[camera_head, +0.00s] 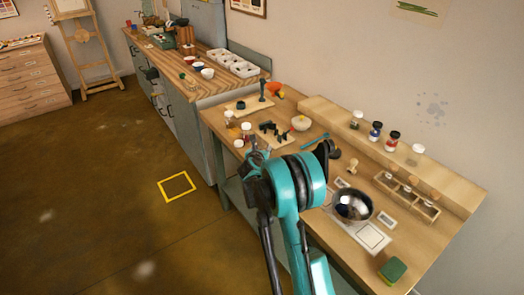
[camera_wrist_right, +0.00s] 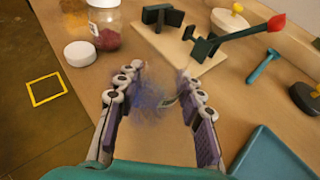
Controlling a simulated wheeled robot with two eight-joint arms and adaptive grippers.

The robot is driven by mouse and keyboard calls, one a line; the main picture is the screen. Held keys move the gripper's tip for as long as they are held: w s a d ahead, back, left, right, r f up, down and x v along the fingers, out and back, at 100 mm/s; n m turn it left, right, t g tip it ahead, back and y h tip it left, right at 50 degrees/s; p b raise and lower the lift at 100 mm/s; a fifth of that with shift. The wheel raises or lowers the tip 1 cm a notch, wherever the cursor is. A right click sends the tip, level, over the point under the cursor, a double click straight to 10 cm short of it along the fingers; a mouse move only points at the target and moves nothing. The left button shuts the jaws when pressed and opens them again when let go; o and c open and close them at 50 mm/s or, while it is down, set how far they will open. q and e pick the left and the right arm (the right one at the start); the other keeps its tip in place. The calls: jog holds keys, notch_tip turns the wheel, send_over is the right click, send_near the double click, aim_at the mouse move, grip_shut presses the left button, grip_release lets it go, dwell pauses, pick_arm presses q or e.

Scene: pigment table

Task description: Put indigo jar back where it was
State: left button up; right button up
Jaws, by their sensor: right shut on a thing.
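My right gripper (camera_wrist_right: 158,92) has its two fingers closed on a see-through thing with blue-violet contents, which I take to be the indigo jar (camera_wrist_right: 150,103). Its outline is faint and blurred, and I cannot tell whether it touches the table. In the head view my teal right arm hides most of this gripper and the thing in it. My left gripper is not in view.
Near the right gripper are a dark red powder jar (camera_wrist_right: 107,28), a loose white lid (camera_wrist_right: 79,54) and a holder with black pieces (camera_wrist_right: 178,42). A teal tray (camera_wrist_right: 280,155) lies right.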

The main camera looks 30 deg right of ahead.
jog(key=o, duration=1.2)
jog(key=shift+f, duration=0.1)
